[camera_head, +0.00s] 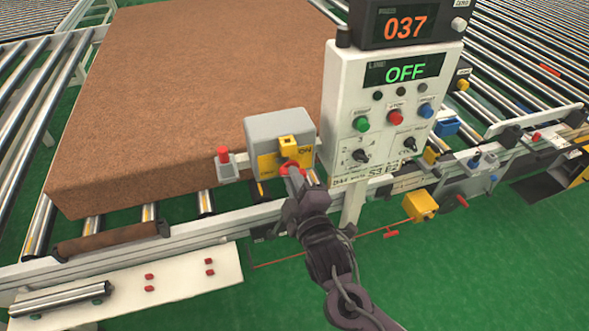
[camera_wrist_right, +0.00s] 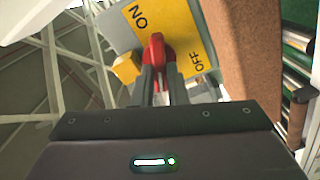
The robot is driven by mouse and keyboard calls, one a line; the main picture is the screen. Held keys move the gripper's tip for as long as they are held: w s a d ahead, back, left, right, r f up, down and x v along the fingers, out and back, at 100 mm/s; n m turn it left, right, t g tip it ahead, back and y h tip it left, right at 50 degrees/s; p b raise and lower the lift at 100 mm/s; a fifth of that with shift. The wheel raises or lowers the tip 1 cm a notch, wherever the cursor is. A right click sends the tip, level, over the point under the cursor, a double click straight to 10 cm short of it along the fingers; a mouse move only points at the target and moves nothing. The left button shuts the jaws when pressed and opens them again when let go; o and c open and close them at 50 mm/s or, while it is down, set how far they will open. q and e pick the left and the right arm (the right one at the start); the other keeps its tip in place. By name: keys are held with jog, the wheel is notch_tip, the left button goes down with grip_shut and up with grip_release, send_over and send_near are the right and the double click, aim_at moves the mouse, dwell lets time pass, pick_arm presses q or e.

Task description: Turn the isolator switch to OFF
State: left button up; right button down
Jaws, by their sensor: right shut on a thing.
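The isolator switch is a grey box (camera_head: 262,128) with a yellow face plate and a red handle, mounted at the conveyor's front edge. In the right wrist view the yellow plate (camera_wrist_right: 193,62) carries the words ON and OFF, and the red handle (camera_wrist_right: 156,46) stands between them. My right gripper (camera_head: 291,171) is shut on the red handle; its two fingers (camera_wrist_right: 157,84) sit either side of it in the wrist view. The handle's exact angle is partly hidden by the fingers. My left gripper is not in view.
A white control panel (camera_head: 343,108) with buttons, knobs and a green OFF display stands just right of the switch. A large brown mattress (camera_head: 190,80) lies on the rollers behind. A small red-topped post (camera_head: 224,160) is left of the switch. Green floor (camera_head: 480,270) is open in front.

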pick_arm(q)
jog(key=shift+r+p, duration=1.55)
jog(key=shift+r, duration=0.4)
pick_arm(e)
jog(key=shift+n, duration=2.3)
jog(key=shift+f, duration=0.1)
jog(key=c, duration=1.4)
grip_release()
jog(key=shift+w, duration=0.15)
jog(key=shift+c, duration=0.2)
jog(key=shift+f, duration=0.1)
